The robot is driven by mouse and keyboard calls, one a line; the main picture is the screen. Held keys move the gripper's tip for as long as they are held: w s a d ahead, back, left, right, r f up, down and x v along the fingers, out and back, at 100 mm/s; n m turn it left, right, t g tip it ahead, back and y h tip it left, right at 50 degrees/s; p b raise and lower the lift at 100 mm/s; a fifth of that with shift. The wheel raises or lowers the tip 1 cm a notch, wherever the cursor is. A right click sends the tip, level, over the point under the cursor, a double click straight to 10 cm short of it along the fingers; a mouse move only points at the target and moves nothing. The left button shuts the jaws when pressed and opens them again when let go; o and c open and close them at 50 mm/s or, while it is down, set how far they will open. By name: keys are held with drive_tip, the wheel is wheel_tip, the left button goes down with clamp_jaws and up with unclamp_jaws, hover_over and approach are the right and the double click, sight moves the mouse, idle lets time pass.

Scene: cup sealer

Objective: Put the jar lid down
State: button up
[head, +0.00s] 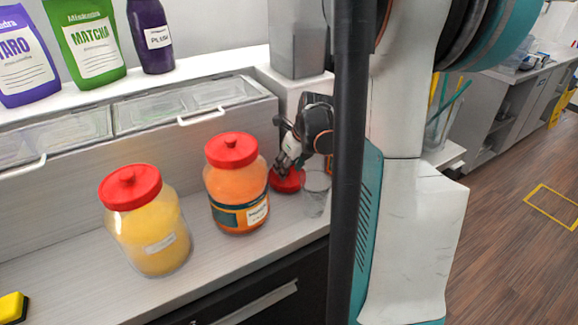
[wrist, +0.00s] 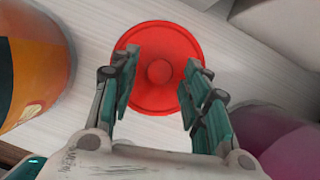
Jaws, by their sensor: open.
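The loose red jar lid (head: 284,182) lies flat on the counter, just right of the orange jar. In the wrist view the round lid (wrist: 158,88) shows its knob facing up. My gripper (head: 287,163) is right over it. In the wrist view my gripper (wrist: 158,92) is open, its green-padded fingers apart on either side of the knob and over the lid's rim, with a gap to the knob on both sides. Whether the fingertips touch the lid cannot be told.
The orange jar (head: 237,195) and the yellow jar (head: 150,235) stand to the left, both with red lids on. A clear cup (head: 316,192) stands close on the right. Lidded bins (head: 150,108) line the back. A pinkish rounded object (wrist: 285,140) is near my right finger.

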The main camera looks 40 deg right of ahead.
drive_tip(key=p+v, duration=0.3)
drive_tip(key=v, duration=0.9)
drive_tip(key=shift+p, duration=0.3)
drive_tip(key=shift+r, duration=0.1)
